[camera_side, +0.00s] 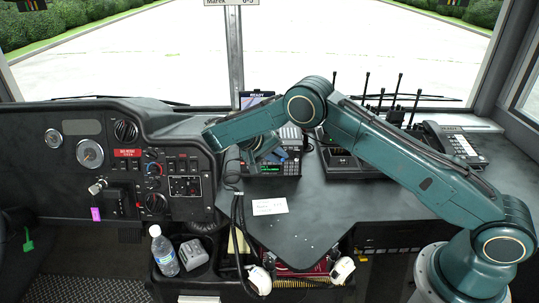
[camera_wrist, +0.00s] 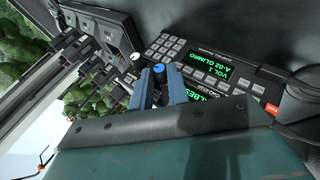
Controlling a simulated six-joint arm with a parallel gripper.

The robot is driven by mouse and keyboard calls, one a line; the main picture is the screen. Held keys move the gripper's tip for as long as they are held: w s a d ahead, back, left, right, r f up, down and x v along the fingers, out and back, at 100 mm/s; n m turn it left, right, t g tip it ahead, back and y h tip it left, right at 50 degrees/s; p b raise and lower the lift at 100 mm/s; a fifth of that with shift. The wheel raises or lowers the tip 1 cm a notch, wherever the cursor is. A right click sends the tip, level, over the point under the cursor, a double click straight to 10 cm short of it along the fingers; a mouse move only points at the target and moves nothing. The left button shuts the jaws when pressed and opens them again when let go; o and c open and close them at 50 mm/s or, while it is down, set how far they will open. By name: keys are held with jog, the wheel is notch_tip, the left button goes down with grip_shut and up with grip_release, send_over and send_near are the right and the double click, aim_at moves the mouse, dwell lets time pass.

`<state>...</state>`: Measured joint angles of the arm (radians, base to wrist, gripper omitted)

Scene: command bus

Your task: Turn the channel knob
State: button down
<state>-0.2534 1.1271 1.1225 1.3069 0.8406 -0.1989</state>
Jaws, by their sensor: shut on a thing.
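The radio (camera_side: 264,169) is a dark box with a lit green display, on the dashboard just below my gripper (camera_side: 268,154) in the side view. In the wrist view its green display (camera_wrist: 208,68) appears upside down, with a keypad beside it. My gripper (camera_wrist: 160,73) has two blue fingers over the radio's face. They are shut on a small blue-capped knob (camera_wrist: 158,68), which I take as the channel knob; its label is not readable. Another dark knob (camera_wrist: 187,71) sits just right of the fingers. In the side view my arm hides the held knob.
A rack of handheld radios with antennas (camera_side: 350,163) stands right of the radio, under my arm. A desk phone (camera_side: 456,147) is farther right. A white card (camera_side: 270,206) lies on the dark console in front. Cables (camera_side: 238,215) hang at the console's left edge.

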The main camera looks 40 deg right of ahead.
dwell(0.3)
jog(key=c, duration=1.6)
grip_release()
jog(key=shift+s+d+r+t+y, duration=0.15)
jog(key=shift+r+t+y, duration=0.05)
jog(key=shift+t+y, duration=0.6)
jog(key=s+a+r+m+t+y, duration=0.1)
jog(key=a+r, duration=0.1)
jog(key=r, duration=0.5)
jog(key=s+a+r+t+y, duration=0.1)
jog(key=s+a+r+y, duration=0.15)
jog(key=r, duration=0.35)
jog(key=shift+s+d+r+n+t+y, duration=0.15)
jog(key=shift+s+r+n+t+y, duration=0.35)
jog(key=shift+s+r, duration=1.7)
jog(key=shift+s+d+r+n+t+y, duration=0.2)
jog(key=shift+s+r+n, duration=0.5)
jog(key=shift+s+r, duration=1.45)
jog(key=shift+s+d+r+n+t+y, duration=0.1)
jog(key=shift+s+r+n+t+y, duration=0.3)
jog(key=shift+s+r, duration=1.8)
jog(key=shift+s+f, duration=0.8)
jog(key=shift+f, duration=0.1)
